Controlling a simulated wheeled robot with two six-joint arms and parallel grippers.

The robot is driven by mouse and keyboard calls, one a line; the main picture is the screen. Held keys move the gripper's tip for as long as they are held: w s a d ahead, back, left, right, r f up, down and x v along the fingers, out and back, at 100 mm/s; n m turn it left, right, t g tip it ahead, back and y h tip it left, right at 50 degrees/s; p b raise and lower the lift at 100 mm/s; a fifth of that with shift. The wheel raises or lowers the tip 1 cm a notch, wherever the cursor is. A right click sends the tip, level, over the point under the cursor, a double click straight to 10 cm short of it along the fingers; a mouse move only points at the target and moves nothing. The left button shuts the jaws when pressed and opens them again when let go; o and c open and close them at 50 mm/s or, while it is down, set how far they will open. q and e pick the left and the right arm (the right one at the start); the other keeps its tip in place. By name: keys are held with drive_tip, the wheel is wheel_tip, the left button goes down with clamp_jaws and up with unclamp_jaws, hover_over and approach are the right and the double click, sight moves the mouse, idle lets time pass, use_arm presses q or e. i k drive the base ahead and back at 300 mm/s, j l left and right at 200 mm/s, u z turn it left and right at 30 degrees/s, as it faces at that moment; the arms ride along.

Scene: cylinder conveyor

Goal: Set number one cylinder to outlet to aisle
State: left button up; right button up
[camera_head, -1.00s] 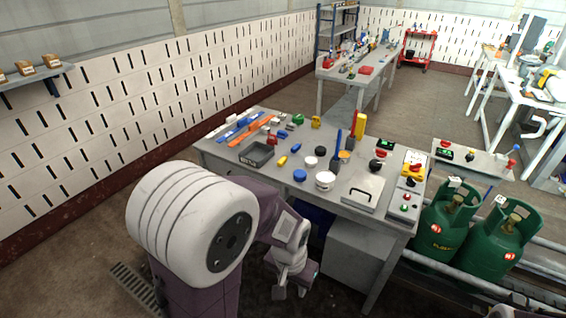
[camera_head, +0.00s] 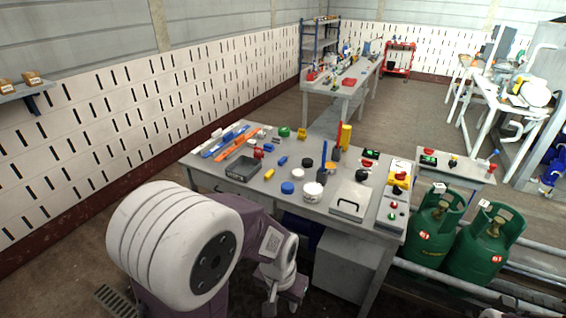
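Two green gas cylinders stand upright side by side on the conveyor at the right of the head view. The left cylinder (camera_head: 431,232) and the right cylinder (camera_head: 481,246) each have a collar handle, a brass valve, a white tag and a small red label. The labels are too small to read surely. My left gripper (camera_head: 281,301) hangs low in front of the workbench, well left of the cylinders and touching neither. Its fingers are too small and dark to tell open from shut. My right gripper is not in view.
A grey workbench (camera_head: 230,186) with several tools, jars and a switch panel (camera_head: 393,204) lies ahead, beside the cylinders. Conveyor rails (camera_head: 530,246) run off to the right. A small control table (camera_head: 465,170) stands behind the cylinders. Open floor (camera_head: 415,120) lies farther back.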

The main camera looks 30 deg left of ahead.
sight(430, 232)
drive_tip(key=i+l+u, duration=0.5)
drive_tip(key=i+l, duration=0.15)
drive_tip(key=i+l+u, duration=0.45)
drive_tip(key=i+l, duration=0.3)
drive_tip(key=l, duration=0.2)
